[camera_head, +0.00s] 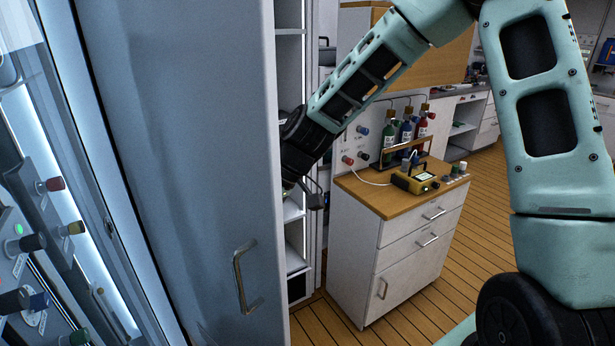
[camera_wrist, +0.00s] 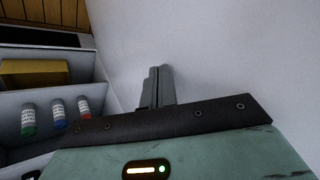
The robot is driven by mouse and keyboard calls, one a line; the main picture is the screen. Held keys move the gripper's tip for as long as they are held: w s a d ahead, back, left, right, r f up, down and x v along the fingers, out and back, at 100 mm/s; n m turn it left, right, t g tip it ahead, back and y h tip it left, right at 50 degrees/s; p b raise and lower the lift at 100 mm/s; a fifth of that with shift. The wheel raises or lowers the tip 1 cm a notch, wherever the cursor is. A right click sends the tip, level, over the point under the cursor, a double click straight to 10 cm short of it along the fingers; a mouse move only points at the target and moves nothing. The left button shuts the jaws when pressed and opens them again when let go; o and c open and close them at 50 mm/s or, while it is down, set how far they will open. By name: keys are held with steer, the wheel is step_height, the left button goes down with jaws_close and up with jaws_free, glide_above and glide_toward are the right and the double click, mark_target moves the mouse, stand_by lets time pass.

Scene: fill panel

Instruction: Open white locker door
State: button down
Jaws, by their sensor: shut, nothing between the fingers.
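The white locker door (camera_head: 185,150) stands open in the head view, its outer face towards me and its metal handle (camera_head: 243,278) low near the free edge. Shelves of the locker (camera_head: 291,130) show past that edge. My gripper (camera_head: 314,197) is beyond the edge, partly hidden behind the door, on its inner side. In the wrist view my gripper (camera_wrist: 157,88) is shut and empty. Its fingers are close to a plain white surface, apparently the door's inner face (camera_wrist: 235,60). I cannot tell whether they touch it. The handle is clear of my gripper.
In the wrist view, labelled bottles (camera_wrist: 57,117) and a yellow box (camera_wrist: 35,73) are on the shelves at left. A white drawer cabinet (camera_head: 405,250) with bottles and a yellow device (camera_head: 415,182) stands right of the locker. Wooden floor (camera_head: 500,195) is open farther right.

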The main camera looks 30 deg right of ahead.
steer(key=s+a+m+t+b, duration=0.1)
steer(key=s+a, duration=0.3)
steer(key=a, duration=1)
steer(key=shift+a+m+t+b, duration=0.4)
steer(key=shift+m+b, duration=0.15)
steer(key=shift+m, duration=0.35)
steer(key=shift+s, duration=0.1)
